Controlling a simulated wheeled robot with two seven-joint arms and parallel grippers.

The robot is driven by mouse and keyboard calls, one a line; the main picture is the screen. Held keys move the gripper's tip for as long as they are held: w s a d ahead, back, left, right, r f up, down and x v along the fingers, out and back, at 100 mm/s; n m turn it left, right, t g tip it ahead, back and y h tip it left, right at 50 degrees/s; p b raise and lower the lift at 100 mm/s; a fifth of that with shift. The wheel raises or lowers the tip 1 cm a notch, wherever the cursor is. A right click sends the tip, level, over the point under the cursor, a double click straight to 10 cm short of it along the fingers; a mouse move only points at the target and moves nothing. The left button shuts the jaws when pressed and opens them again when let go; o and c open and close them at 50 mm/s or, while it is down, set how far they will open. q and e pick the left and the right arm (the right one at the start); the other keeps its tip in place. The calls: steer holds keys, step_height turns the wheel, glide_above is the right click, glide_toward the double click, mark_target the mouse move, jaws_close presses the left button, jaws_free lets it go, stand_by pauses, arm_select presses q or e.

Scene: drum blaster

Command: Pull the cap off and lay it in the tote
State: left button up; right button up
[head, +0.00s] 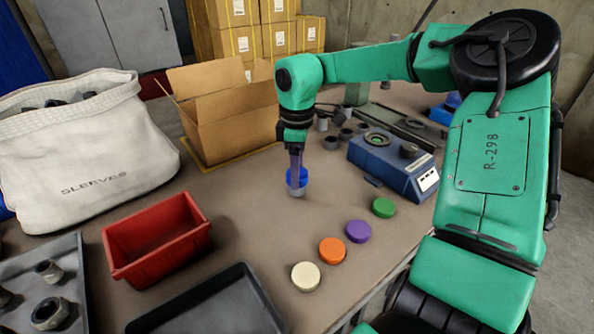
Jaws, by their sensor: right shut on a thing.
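My right gripper (296,168) comes down from above and is shut on a blue cap (303,179) near the middle of the table. A short grey sleeve (297,193) shows directly under the cap, upright; I cannot tell whether the cap still sits on it. An empty red tote (160,247) stands at the lower left, apart from the gripper. A large white canvas bag (95,165) marked SLEEVES stands at the left with dark parts in its top. My left gripper is not in view.
Loose cream (305,277), orange (332,251), purple (359,231) and green (383,208) caps lie in a row at the right. A blue machine (392,165) and open cardboard box (225,120) stand behind. Black tray (205,312) and grey tray (72,265) lie in front.

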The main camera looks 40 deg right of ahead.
steer(key=shift+r+p, duration=1.35)
steer(key=shift+r, duration=0.95)
